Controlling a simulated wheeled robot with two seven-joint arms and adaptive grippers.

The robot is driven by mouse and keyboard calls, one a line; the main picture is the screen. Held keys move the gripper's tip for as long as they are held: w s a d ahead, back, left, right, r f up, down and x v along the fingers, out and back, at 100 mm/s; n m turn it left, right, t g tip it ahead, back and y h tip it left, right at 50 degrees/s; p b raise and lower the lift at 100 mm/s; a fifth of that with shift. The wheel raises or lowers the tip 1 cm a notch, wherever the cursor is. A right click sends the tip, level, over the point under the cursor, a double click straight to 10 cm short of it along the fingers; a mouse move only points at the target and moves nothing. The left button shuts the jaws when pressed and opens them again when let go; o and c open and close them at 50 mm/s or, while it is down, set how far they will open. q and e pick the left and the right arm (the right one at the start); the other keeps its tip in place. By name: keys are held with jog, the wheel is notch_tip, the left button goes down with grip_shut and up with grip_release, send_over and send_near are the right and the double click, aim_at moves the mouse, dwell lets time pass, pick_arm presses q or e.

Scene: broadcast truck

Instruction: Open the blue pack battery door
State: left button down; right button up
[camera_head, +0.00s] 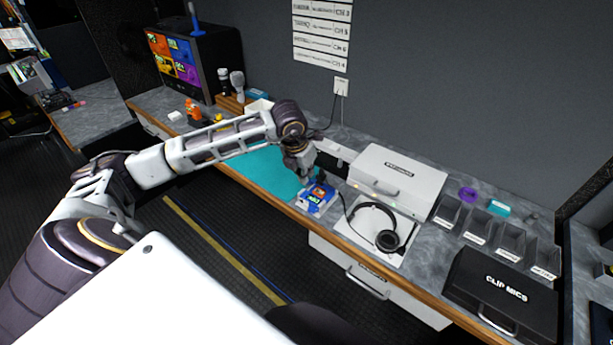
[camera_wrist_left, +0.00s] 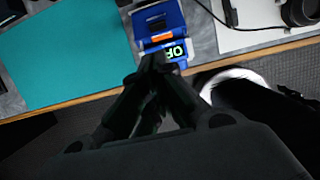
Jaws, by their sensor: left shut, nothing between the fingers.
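The blue pack (camera_head: 316,198) sits on the grey counter near its front edge, between the teal mat and the white pad with headphones. It has a small lit display with green characters, which reads in part in the left wrist view (camera_wrist_left: 176,51). I cannot tell from these frames whether its battery door is open or shut. My left gripper (camera_head: 307,177) is over the pack's far left side, fingers together with nothing between them. In the left wrist view the fingertips (camera_wrist_left: 153,62) overlap the near edge of the pack; contact is unclear. My right gripper is not in view.
The teal mat (camera_head: 262,158) lies left of the pack. Headphones (camera_head: 387,239) rest on a white pad (camera_head: 352,236) to the right. A white case (camera_head: 398,178) stands behind them, and a black case (camera_head: 503,290) is far right.

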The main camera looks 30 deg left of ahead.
aim_at(322, 185)
pick_arm(q)
jog(key=p+x, duration=0.1)
jog(key=x, duration=0.6)
jog(key=shift+f, duration=0.1)
jog(key=shift+p+x, duration=0.3)
jog(key=shift+x, duration=0.65)
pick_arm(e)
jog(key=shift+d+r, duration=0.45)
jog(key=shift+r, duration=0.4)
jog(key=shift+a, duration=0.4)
pick_arm(q)
jog(key=shift+w+r, duration=0.1)
jog(key=shift+r, duration=0.15)
jog(key=shift+r+g, duration=0.1)
jog(key=shift+g, duration=0.3)
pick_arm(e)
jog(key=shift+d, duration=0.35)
